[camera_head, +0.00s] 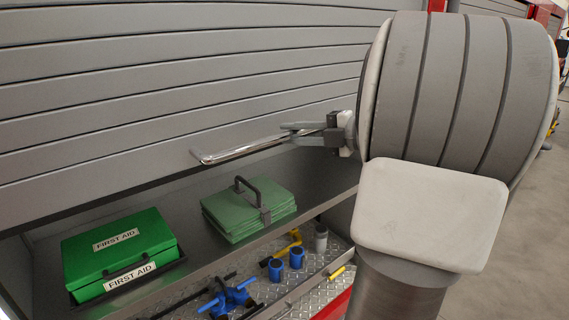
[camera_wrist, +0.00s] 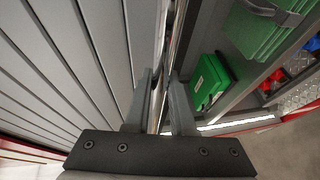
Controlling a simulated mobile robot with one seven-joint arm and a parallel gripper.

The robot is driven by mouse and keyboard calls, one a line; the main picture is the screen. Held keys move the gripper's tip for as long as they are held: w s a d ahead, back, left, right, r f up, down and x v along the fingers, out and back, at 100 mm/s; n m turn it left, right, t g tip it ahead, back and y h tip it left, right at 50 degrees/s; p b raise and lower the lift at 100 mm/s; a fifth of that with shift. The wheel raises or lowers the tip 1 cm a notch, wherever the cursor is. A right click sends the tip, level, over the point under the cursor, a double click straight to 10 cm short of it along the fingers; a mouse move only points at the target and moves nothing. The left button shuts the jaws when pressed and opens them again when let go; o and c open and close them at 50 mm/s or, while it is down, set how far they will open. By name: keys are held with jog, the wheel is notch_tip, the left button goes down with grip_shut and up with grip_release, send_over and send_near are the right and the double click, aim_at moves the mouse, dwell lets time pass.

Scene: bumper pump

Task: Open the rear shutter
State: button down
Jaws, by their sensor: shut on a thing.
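The rear shutter (camera_head: 180,75) is a grey slatted roller door. Its lower edge hangs partway up, with the compartment below it exposed. A chrome bar handle (camera_head: 235,152) runs along the shutter's bottom edge. My gripper (camera_head: 290,133) is at the right part of the handle, with its fingers on either side of the bar. In the wrist view the bar (camera_wrist: 176,45) passes between the two fingers of my gripper (camera_wrist: 160,80), which are shut on it. The slats (camera_wrist: 60,50) fill the left of that view. My arm hides the shutter's right end.
A green first aid box (camera_head: 118,252) and a folded green bundle with a dark strap (camera_head: 245,210) lie on the shelf (camera_head: 190,262) below the shutter. Blue fittings (camera_head: 228,297) and yellow tools lie on the tread plate lower down. Open floor (camera_head: 520,240) shows at right.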

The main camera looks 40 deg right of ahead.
aim_at(269, 102)
notch_tip(269, 102, up, 7)
jog(key=shift+r, duration=0.1)
dwell(0.4)
jog(key=c, duration=0.8)
grip_release()
jog(key=shift+o, duration=0.2)
jog(key=b+v, duration=0.1)
jog(key=v, duration=1.6)
jog(key=shift+s, duration=0.2)
jog(key=shift+d, duration=0.1)
